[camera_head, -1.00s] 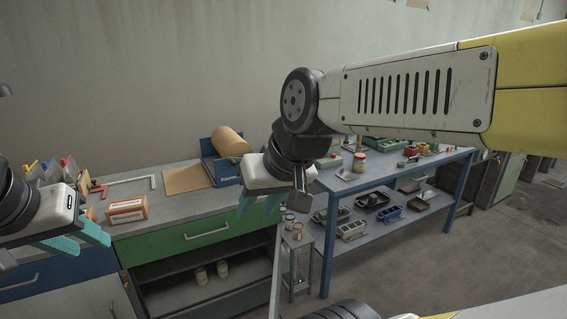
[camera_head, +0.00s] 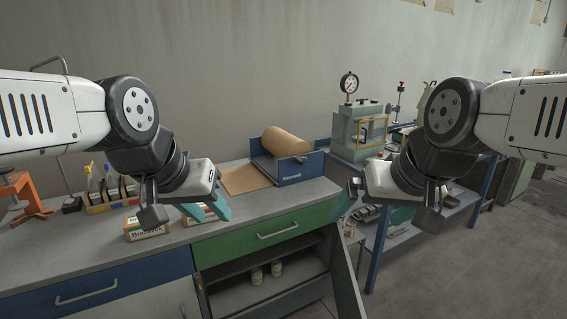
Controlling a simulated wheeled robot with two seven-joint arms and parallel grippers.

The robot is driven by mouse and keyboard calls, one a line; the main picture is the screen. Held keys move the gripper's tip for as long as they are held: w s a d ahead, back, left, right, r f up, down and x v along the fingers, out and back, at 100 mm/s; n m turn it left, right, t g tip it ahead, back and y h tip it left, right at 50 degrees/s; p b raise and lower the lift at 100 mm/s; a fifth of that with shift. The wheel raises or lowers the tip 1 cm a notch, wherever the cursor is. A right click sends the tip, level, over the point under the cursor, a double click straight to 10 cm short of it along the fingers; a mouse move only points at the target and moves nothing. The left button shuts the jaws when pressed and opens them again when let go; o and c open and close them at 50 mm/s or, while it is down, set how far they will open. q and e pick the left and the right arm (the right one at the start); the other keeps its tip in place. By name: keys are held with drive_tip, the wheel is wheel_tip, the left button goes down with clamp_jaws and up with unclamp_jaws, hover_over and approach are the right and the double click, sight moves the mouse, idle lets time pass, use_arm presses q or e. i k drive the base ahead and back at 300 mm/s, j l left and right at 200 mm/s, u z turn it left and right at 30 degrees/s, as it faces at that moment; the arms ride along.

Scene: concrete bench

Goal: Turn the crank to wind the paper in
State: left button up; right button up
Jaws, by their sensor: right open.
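A brown paper roll (camera_head: 284,141) lies in a blue winder (camera_head: 297,178) on the bench. A flat brown sheet (camera_head: 243,179) extends left from it. A small dark part, perhaps the crank, shows at the roll's right end; I cannot make out its handle. Neither gripper touches the winder.
Labelled boxes (camera_head: 147,228) stand near my left gripper. A rack of bottles (camera_head: 110,192) and an orange stand (camera_head: 22,197) are further left. A cabinet-like device with a gauge (camera_head: 361,128) stands behind right. The green drawer front (camera_head: 262,235) lies below the bench edge.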

sight(282, 144)
drive_tip(key=i+j+z, duration=0.1)
drive_tip(key=i, duration=0.35)
drive_tip(key=i+j+z, duration=0.1)
drive_tip(key=i, duration=0.3)
drive_tip(key=j, duration=0.1)
